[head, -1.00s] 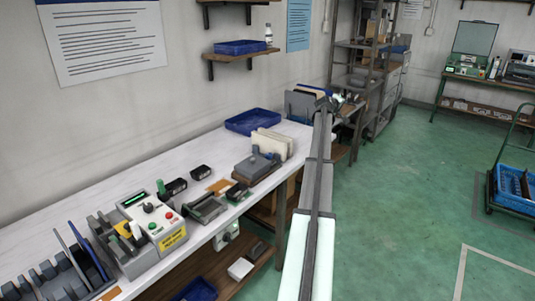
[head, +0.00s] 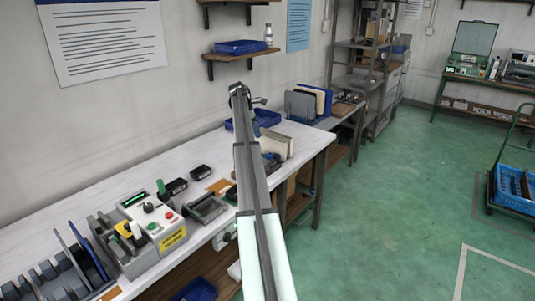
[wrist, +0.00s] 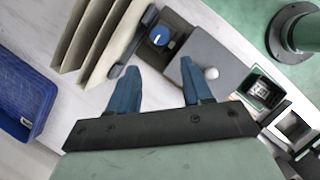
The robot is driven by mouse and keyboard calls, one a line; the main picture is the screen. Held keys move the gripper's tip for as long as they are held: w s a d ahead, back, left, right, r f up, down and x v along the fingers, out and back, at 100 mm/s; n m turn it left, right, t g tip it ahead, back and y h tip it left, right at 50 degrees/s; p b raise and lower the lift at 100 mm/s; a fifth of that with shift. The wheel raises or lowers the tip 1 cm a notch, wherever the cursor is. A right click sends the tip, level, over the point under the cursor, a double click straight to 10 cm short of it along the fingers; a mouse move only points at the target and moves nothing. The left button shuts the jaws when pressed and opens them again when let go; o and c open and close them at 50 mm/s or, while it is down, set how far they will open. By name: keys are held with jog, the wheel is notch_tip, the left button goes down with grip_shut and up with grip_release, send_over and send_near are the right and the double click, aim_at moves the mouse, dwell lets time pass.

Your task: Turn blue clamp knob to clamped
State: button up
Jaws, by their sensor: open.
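The blue clamp knob (wrist: 159,36) is a round dial with a white pointer line, set in a dark block on a grey fixture in the wrist view. The fixture has a grey plate (wrist: 202,52) and a white ball (wrist: 211,73). My gripper (wrist: 159,65) is open and empty above the fixture, its two blue fingers spread. In the picture the knob lies just beyond the fingertips, between their lines; I see no contact. In the head view my arm covers much of the fixture, and the knob cannot be made out.
Upright cream panels (wrist: 100,38) stand in a row just left of the knob. A blue tray (wrist: 22,95) lies farther left on the white bench. A small dark device with a green board (wrist: 263,88) is at the right. A control box (head: 153,214) stands on the near bench.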

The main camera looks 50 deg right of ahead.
aim_at(268, 154)
jog(key=x, duration=1.3)
jog(key=shift+s+d+f, duration=0.15)
jog(key=shift+f, duration=0.05)
jog(key=c, duration=0.8)
